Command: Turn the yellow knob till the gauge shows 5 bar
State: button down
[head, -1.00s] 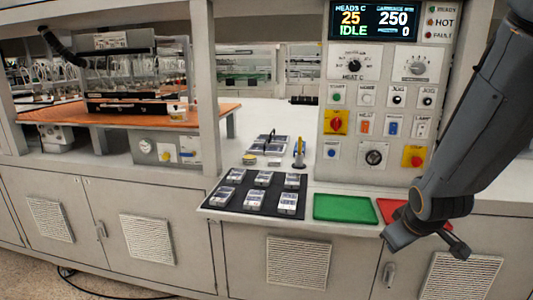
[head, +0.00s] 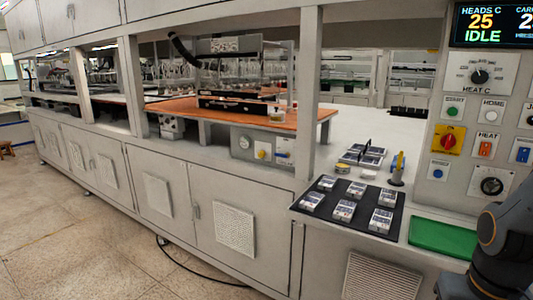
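The yellow knob (head: 262,154) is small and sits low on a grey box under the orange work surface, left of the near post. The round white gauge (head: 244,142) is on the same box, up and left of the knob. Its needle is too small to read. My arm shows at the lower right edge, well to the right of the knob and gauge. My gripper's fingers are not visible, and nothing of mine touches the knob.
A post (head: 308,95) stands between the box and the control panel (head: 474,130). A black mat (head: 332,205) with several small packs lies on the counter, beside a green tray (head: 442,236). Cabinets (head: 160,190) run along the front. The floor (head: 70,250) at left is free.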

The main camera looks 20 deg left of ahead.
aim_at(261, 154)
jog(key=z, duration=2.65)
jog(key=k, duration=2)
jog(key=u, duration=1.85)
jog(key=i, duration=0.45)
